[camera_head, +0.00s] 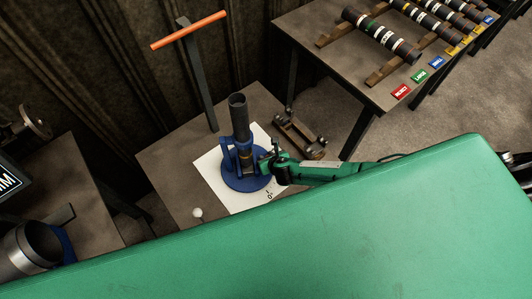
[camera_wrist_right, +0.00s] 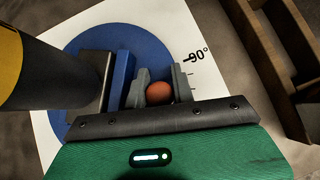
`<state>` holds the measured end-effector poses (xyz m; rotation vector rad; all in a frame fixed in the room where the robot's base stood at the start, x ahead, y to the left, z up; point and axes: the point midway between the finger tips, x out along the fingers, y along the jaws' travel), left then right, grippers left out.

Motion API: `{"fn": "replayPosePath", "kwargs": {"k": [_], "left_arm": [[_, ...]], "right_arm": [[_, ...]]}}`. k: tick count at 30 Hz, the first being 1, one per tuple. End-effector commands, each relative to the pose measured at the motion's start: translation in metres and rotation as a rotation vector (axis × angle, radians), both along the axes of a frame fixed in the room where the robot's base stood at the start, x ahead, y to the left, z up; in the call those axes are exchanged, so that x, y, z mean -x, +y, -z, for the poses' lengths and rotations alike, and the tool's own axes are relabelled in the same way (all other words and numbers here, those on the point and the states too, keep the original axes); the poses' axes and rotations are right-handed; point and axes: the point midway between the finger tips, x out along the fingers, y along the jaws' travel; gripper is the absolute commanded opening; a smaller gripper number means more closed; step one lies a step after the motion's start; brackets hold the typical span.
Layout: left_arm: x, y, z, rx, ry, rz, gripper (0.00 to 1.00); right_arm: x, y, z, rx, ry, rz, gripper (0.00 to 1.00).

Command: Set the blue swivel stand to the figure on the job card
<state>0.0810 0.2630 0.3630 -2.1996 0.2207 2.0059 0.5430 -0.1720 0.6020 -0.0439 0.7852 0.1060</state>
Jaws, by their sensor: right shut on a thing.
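The blue swivel stand (camera_head: 240,182) sits on a white sheet (camera_head: 208,166) on a small brown table. A dark tube (camera_head: 239,116) stands up from it, slightly tilted. My right gripper (camera_head: 269,165) reaches in from the right at the stand's side. In the right wrist view the gripper (camera_wrist_right: 158,91) is shut on a reddish-brown round knob (camera_wrist_right: 158,92) beside the stand's blue disc (camera_wrist_right: 125,36). No job card with a readable figure shows. My left gripper is not in view.
A brown cradle (camera_head: 300,135) lies right of the stand. A white ball-topped pin (camera_head: 198,213) is near the front. Another table (camera_head: 300,22) holds shafts and coloured labels. My green body covers the foreground.

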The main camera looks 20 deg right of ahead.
Motion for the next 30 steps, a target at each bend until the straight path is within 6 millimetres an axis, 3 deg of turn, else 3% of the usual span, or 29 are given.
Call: {"fn": "replayPosePath", "kwargs": {"k": [15,16,19,30], "left_arm": [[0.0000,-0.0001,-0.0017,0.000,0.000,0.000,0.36],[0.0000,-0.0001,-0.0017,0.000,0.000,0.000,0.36],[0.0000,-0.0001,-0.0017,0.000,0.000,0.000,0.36],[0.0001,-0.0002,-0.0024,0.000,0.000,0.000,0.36]], "right_arm": [[0.0008,-0.0005,-0.0008,0.000,-0.002,0.027,0.00],[0.0008,-0.0005,-0.0008,0.000,-0.002,0.027,0.28],[0.0009,-0.0004,-0.0007,0.001,-0.001,0.026,0.46],[0.0042,-0.0002,-0.0030,-0.001,-0.001,0.025,0.46]]}}
